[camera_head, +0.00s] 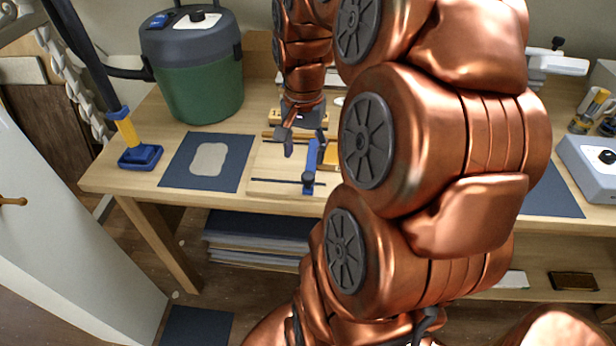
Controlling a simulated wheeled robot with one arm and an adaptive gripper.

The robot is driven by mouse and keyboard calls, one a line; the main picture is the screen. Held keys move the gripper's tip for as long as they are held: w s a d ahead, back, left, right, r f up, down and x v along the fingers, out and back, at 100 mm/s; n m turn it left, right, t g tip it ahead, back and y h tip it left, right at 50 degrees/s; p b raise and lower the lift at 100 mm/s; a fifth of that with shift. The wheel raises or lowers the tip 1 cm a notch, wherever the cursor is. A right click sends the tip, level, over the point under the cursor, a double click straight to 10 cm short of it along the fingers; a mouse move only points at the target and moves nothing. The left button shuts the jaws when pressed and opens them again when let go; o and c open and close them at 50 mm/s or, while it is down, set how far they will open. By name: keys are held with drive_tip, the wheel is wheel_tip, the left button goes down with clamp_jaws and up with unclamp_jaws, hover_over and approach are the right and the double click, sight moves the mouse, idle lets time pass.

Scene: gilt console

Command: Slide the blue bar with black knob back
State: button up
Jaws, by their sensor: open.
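The blue bar (312,155) lies on a light wooden board (262,186) on the workbench, running from front to back. Its black knob (308,178) stands at the bar's near end, close to the board's front edge, over a dark rail (275,181). My gripper (289,143) hangs just left of the bar's far part, pointing down, with a gap to the knob. It is open and I see nothing held in it. My copper arm hides the board's right part.
A green canister (198,90) stands at the back left. A blue-and-yellow stand (140,156) and a dark mat with a pale patch (207,160) lie left of the board. A grey box (592,165) is at the right. Sheets (258,240) lie on the lower shelf.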

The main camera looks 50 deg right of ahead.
sight(308, 175)
drive_tip(key=shift+d+f, duration=0.2)
drive_tip(key=shift+d, duration=0.4)
drive_tip(key=shift+f+p, duration=0.75)
drive_tip(key=shift+f, duration=3)
clamp_jaws()
